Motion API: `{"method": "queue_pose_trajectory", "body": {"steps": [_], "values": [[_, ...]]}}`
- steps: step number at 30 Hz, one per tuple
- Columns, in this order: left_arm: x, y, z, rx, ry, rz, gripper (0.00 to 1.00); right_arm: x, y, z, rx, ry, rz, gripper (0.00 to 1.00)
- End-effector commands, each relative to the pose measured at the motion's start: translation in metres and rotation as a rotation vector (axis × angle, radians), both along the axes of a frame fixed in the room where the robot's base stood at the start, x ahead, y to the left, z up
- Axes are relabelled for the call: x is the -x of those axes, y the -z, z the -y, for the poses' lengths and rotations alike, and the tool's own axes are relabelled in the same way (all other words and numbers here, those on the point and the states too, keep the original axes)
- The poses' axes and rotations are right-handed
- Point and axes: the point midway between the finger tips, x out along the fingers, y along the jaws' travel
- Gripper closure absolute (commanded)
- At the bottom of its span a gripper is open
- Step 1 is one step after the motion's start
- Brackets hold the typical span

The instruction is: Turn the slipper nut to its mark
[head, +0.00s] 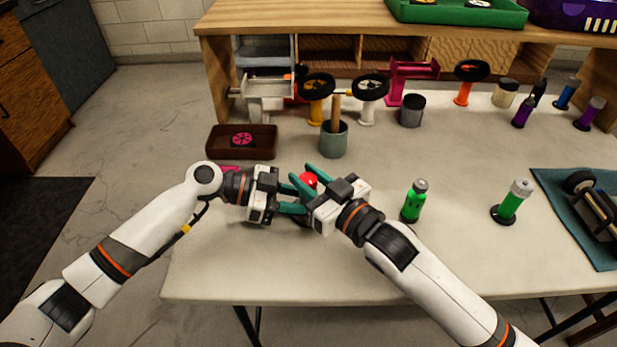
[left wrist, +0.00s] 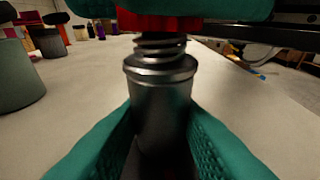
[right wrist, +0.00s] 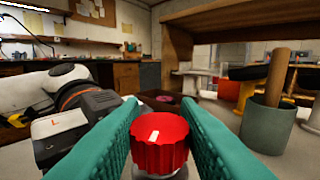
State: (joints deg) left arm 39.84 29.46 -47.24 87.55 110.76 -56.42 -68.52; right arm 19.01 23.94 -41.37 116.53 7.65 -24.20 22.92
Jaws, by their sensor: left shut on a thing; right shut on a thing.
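The slipper nut (right wrist: 160,143) is a red ribbed knob with a small white mark on its top. In the head view the red nut (head: 308,180) shows between the two grippers. It sits on a threaded shaft with a spring (left wrist: 160,45) above a grey metal cylinder (left wrist: 162,95). My left gripper (head: 290,197) is shut on the cylinder, which stands upright between its teal fingers. My right gripper (head: 312,178) has its teal fingers on either side of the nut and is shut on it. Any mark on the body is not clear.
A grey-green cup (head: 334,140) with a wooden handle stands just behind the grippers. A brown tray (head: 213,142) with a pink wheel is behind left. Green bottles (head: 415,200) and (head: 513,200) stand to the right. The front table area is clear.

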Motion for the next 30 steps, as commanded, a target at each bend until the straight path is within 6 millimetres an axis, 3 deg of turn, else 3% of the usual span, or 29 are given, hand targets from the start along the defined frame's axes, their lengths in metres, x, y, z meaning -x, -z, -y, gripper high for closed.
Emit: {"method": "queue_pose_trajectory", "body": {"steps": [10,23,24,27,30], "values": [[0.0007,0.0001,0.001,0.001,0.002,-0.002,0.91,0.0018,-0.0011,-0.0023,-0.01,0.2,-0.002,0.94],[0.0006,0.0002,0.001,0.0,0.002,-0.001,0.91,0.0012,-0.0008,-0.0007,-0.005,0.233,-0.001,0.94],[0.0006,0.0002,0.001,0.0,0.002,-0.001,0.91,0.0012,-0.0008,-0.0007,-0.005,0.233,-0.001,0.64],[0.0005,0.0003,0.0009,0.0,0.002,-0.001,0.91,0.001,-0.0006,-0.0005,-0.004,0.234,-0.002,0.49],[0.0005,0.0002,0.0007,0.0,0.002,-0.002,0.91,0.0008,-0.0004,-0.0002,-0.003,0.234,-0.001,0.49]]}}
